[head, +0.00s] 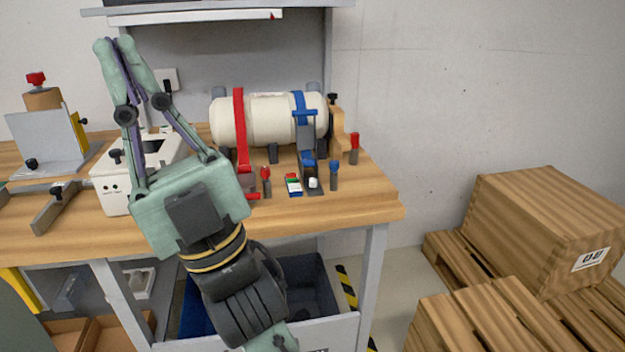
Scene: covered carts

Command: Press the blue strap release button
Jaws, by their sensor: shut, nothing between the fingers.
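A cream cylinder (268,118) lies on its side on the wooden bench, held by a red strap (239,120) and a blue strap (299,103). The blue strap runs down the front into a grey and blue buckle (307,145). A small white piece (313,183) sits at the lower end of this buckle; I cannot tell for sure which part is the release button. My gripper (112,44) is shut and empty, fingers pointing up, well left of the blue strap and apart from it. My gripper's palm hides part of the bench left of the red strap.
A blue-topped post (334,174), a red-topped post (354,147) and a small coloured block (293,184) stand near the buckle. A white box (112,190) and a grey bracket (45,140) are at left. A shelf (190,14) overhangs behind. The bench's right end is clear.

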